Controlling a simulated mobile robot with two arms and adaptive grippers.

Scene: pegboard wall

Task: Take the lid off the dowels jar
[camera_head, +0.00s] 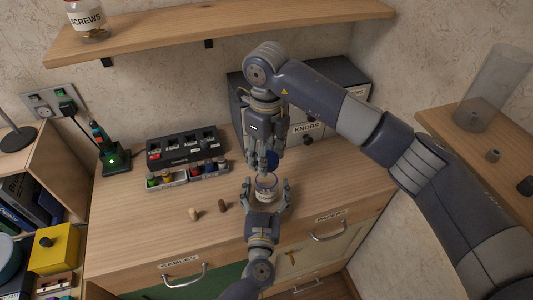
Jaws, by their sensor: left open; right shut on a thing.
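The dowels jar (266,190) stands upright on the wooden worktop, small and pale; its label is not readable. My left gripper (266,186) is open, with a finger on either side of the jar; I cannot tell whether they touch it. My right gripper (271,158) is above the jar, pointing down, and is shut on a round blue lid (272,161). The lid is apart from the jar and just over its far side. The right fingers hide part of the lid.
Two small pegs, one tan (194,214) and one brown (222,206), lie left of the jar. Behind are a black rack (180,148), small bottles (208,169) and a grey drawer unit (318,128). A shelf with a screws jar (87,18) hangs above. The front-left worktop (140,225) is clear.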

